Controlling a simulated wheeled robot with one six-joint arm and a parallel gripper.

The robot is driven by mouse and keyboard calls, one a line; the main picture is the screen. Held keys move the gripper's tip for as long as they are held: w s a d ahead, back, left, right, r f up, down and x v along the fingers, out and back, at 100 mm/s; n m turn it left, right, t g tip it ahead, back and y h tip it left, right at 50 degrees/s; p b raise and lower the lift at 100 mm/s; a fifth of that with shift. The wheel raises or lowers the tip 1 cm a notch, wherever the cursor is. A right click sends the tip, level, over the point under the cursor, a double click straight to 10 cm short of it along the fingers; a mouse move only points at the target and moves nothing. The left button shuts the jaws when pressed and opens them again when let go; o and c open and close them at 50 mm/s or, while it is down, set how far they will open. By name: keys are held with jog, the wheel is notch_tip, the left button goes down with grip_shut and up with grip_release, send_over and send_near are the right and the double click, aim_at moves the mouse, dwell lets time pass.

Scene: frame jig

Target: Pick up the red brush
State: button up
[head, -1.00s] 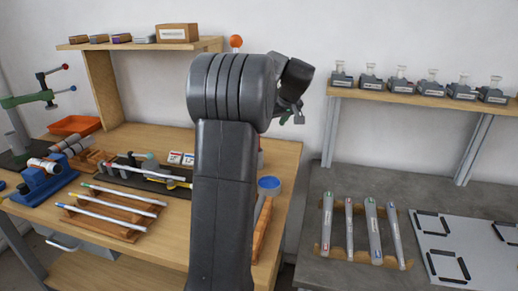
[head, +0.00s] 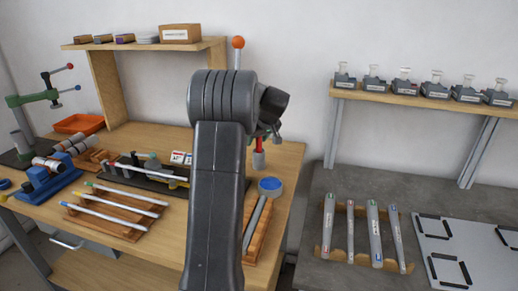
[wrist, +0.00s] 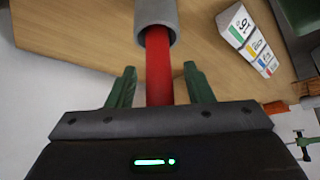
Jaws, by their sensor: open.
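The red brush shows as a red rod (wrist: 158,75) whose far end sits inside a grey cylindrical holder (wrist: 157,15). In the head view a short red length (head: 258,146) stands upright in the grey holder (head: 259,160) at the back right of the wooden bench. My gripper (wrist: 159,69) is open, with one green finger on each side of the red rod. Gaps show between the rod and both fingers. The near part of the rod is hidden behind the gripper body. In the head view my arm hides most of the gripper.
White labelled blocks (wrist: 247,38) stand right of the holder in the wrist view. A blue-topped item (head: 269,185) and a wooden rack (head: 258,235) are near the bench's right edge. An orange ball (head: 238,42) rises behind my arm. A grey table (head: 350,180) stands to the right.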

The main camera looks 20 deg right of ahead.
grip_shut()
jog(key=shift+r, duration=5.05)
